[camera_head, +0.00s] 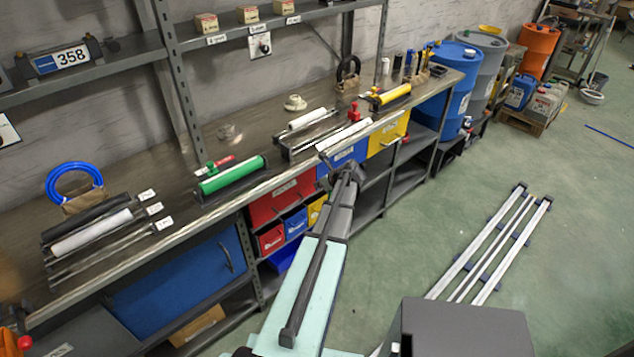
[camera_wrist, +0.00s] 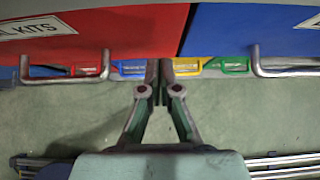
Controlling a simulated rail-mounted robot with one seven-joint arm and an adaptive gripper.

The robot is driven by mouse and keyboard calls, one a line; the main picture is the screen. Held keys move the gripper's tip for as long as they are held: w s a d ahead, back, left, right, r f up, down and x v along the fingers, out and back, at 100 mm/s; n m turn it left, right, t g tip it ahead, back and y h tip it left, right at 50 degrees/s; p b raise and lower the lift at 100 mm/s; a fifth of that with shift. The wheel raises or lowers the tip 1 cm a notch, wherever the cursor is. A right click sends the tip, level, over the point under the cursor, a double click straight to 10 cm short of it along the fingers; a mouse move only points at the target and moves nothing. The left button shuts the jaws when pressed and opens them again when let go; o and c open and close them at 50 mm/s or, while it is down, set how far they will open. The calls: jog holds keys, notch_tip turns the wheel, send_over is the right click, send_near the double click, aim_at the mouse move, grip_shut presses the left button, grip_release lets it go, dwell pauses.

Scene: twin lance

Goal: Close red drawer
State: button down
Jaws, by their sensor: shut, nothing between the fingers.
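The red drawer (camera_head: 280,203) is in the bench front, left of my gripper in the head view. In the wrist view, its red front (camera_wrist: 110,38) fills the upper left, with a label and a metal bar handle (camera_wrist: 65,77). I cannot tell how far it stands open. My gripper (camera_head: 349,168) is shut and empty, in front of the bench near the blue drawer. In the wrist view, the fingertips (camera_wrist: 159,66) point at the red front's right end, close to the gap beside the blue drawer. I cannot tell whether they touch.
A blue drawer (camera_wrist: 245,32) with a bar handle is right of the red one; a yellow drawer (camera_head: 388,134) follows. Small bins (camera_head: 271,240) sit below. Rollers, including a green one (camera_head: 232,175), lie on the bench.

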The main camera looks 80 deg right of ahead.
jog(key=shift+s+a+r+n+b, duration=1.15)
jog(key=shift+s+a+r+n, duration=0.75)
jog(key=shift+s+a+r, duration=1.6)
jog(key=w+a+f+n+g+y, duration=0.35)
jog(key=w+a+f+n, duration=0.85)
jog(key=a, duration=0.4)
jog(key=w+a+f+n+g+y, duration=0.2)
jog(key=w+a+f+n+y, duration=0.2)
jog(key=w+a+f+n, duration=1)
jog(key=a+f+n+g, duration=0.2)
jog(key=a+n, duration=0.1)
jog(key=a, duration=0.8)
jog(key=a+f+n+g, duration=0.2)
jog(key=a, duration=0.9)
jog(key=s+a+f+n+g+h, duration=0.1)
jog(key=s+a+n, duration=0.3)
jog(key=a, duration=0.5)
jog(key=s+a+f+n+g+h, duration=0.1)
jog(key=s+a+f+n+g, duration=0.1)
jog(key=s+a, duration=0.4)
jog(key=a+n+g, duration=0.1)
jog(key=a+n, duration=0.1)
jog(key=a, duration=0.1)
jog(key=shift+f+n, duration=0.3)
jog(key=shift+f, duration=0.05)
